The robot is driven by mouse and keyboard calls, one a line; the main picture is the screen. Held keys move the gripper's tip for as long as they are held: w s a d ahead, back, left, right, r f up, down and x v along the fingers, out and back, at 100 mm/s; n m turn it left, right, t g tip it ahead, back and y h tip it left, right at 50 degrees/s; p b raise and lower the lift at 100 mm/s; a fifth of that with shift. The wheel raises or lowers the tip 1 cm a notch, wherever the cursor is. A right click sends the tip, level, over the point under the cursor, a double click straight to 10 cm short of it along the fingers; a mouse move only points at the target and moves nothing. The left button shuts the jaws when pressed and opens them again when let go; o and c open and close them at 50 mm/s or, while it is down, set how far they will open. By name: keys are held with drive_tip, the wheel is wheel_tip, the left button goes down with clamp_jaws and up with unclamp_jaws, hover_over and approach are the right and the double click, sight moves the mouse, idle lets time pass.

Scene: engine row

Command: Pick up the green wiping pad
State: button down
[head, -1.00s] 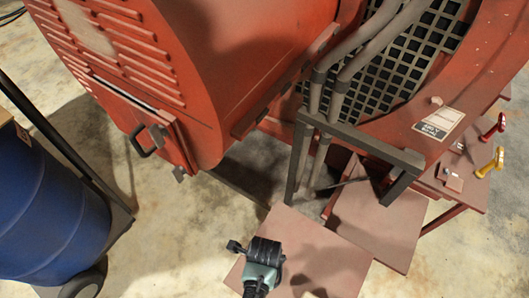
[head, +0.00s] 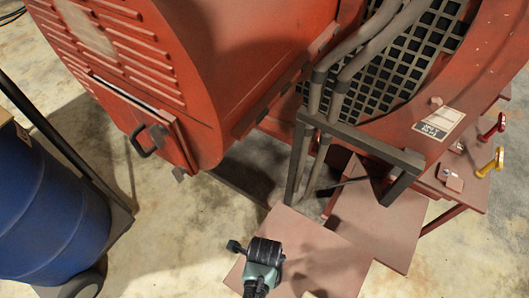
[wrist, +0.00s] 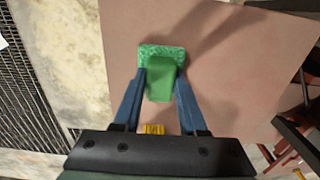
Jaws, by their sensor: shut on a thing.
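The green wiping pad (wrist: 162,53) shows in the wrist view, with a speckled green edge and a plain green block on its near side. My gripper (wrist: 161,82) is shut on the pad, with a blue finger on each side of the block. The brownish-red panel (wrist: 230,65) lies behind and below the pad; I cannot tell whether the pad touches it. In the head view my gripper's wrist (head: 262,262) is above that panel (head: 325,262), and the pad is hidden there.
A large red engine housing (head: 150,70) fills the back. A dark metal frame (head: 350,140) stands beside the panel. A blue drum (head: 45,205) on a hand truck is at left. Red (head: 497,125) and yellow (head: 492,163) knobs are at right. Concrete floor (head: 170,230) is bare at lower left.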

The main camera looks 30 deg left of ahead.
wheel_tip(320, 180, up, 10)
idle(0.6)
